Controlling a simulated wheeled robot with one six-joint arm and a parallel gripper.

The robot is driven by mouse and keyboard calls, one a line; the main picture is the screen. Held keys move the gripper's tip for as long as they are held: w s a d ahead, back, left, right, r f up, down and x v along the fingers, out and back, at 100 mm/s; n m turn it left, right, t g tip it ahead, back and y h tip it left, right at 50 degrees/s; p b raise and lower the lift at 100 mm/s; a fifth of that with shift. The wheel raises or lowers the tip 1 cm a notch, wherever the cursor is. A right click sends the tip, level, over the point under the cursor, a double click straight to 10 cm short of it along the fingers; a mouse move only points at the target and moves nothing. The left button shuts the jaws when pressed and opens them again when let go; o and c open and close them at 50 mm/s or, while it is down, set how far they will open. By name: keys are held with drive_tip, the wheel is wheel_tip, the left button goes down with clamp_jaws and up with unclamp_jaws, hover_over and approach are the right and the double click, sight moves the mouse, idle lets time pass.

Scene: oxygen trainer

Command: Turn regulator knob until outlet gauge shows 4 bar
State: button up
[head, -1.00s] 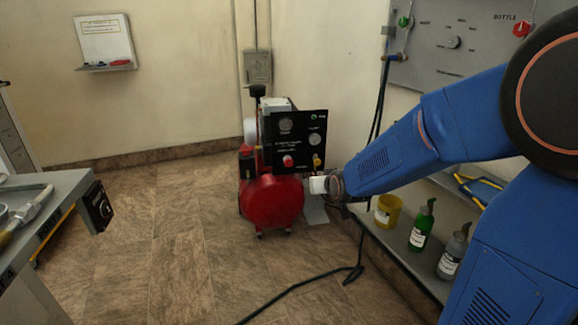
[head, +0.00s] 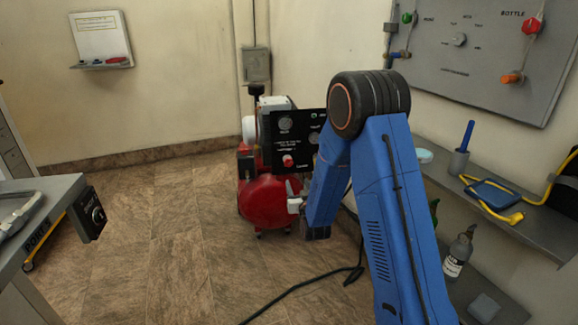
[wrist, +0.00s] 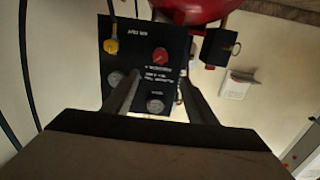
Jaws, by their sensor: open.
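The red regulator knob (head: 288,161) is on the black panel (head: 268,145) of the red compressor. Two round gauges show on that panel, an upper left gauge (head: 285,125) and a right gauge (head: 314,138); their needles are too small to read. My gripper (head: 291,186) is just below the knob in the head view. In the wrist view, which is upside down, the knob (wrist: 160,55) appears just past my open fingers (wrist: 158,75), between their lines. They hold nothing. I cannot tell how far they are from the knob.
The red tank (head: 262,207) is below the panel. A yellow fitting (wrist: 110,46) sits beside the knob in the wrist view. A black cable (head: 310,282) lies on the floor. A shelf (head: 500,222) is at the right.

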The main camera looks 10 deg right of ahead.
sight(289, 163)
drive_tip(key=w, duration=1.7)
drive_tip(key=shift+w+f, duration=0.2)
drive_tip(key=shift+w, duration=0.15)
drive_tip(key=c, duration=1.1)
